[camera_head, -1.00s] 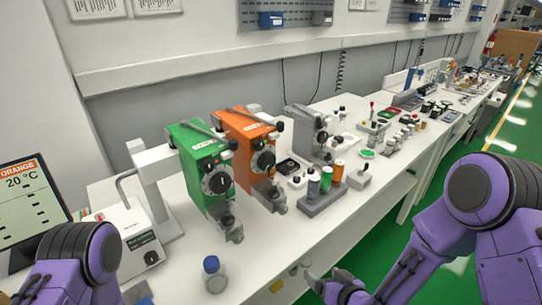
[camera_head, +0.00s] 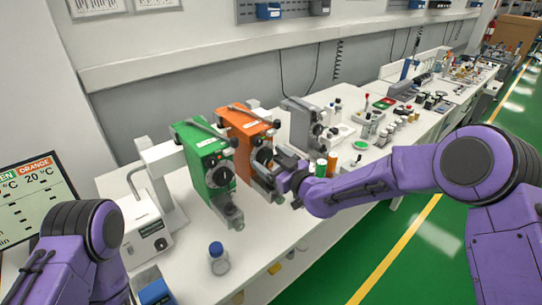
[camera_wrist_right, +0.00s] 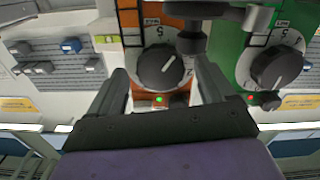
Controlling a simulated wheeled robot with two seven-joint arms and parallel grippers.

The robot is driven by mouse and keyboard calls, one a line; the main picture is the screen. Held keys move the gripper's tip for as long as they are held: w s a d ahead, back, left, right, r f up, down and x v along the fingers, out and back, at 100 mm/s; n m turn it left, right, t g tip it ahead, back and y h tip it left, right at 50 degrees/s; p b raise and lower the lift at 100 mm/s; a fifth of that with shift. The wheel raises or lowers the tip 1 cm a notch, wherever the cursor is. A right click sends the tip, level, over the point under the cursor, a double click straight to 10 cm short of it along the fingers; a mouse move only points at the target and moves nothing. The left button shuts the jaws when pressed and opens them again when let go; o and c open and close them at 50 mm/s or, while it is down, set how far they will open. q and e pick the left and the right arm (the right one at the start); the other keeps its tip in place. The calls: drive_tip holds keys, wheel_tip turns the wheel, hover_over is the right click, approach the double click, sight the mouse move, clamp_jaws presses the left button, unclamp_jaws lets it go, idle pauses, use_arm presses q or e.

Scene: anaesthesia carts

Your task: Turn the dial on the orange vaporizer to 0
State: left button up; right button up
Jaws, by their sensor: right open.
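The orange vaporizer (camera_head: 240,125) stands on the bench just right of the green vaporizer (camera_head: 205,150). Its round black dial (camera_wrist_right: 160,67), with a pale pointer line, shows in the right wrist view; in the head view it is partly hidden by my gripper. My right gripper (camera_head: 279,163) is at the front of the orange vaporizer. In the wrist view its open fingers are on either side of the dial with nothing clamped; whether they touch it I cannot tell. My left arm is at the lower left, its gripper out of sight.
The green vaporizer's dial (camera_wrist_right: 276,68) is close beside my fingers. A grey vaporizer (camera_head: 303,125) and several small bottles stand right of the orange one. A blue-capped bottle (camera_head: 218,258) stands near the front edge. A screen (camera_head: 38,200) at left reads ORANGE 20 °C.

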drive_tip(key=shift+f, duration=0.1)
drive_tip(key=shift+c, duration=0.8)
drive_tip(key=shift+s, duration=0.1)
drive_tip(key=c, duration=0.9)
drive_tip(key=shift+m, duration=0.3)
drive_tip(key=shift+m+b, duration=0.65)
drive_tip(key=shift+m, duration=0.55)
drive_tip(key=shift+m+b, duration=0.35)
drive_tip(key=shift+m, duration=1.35)
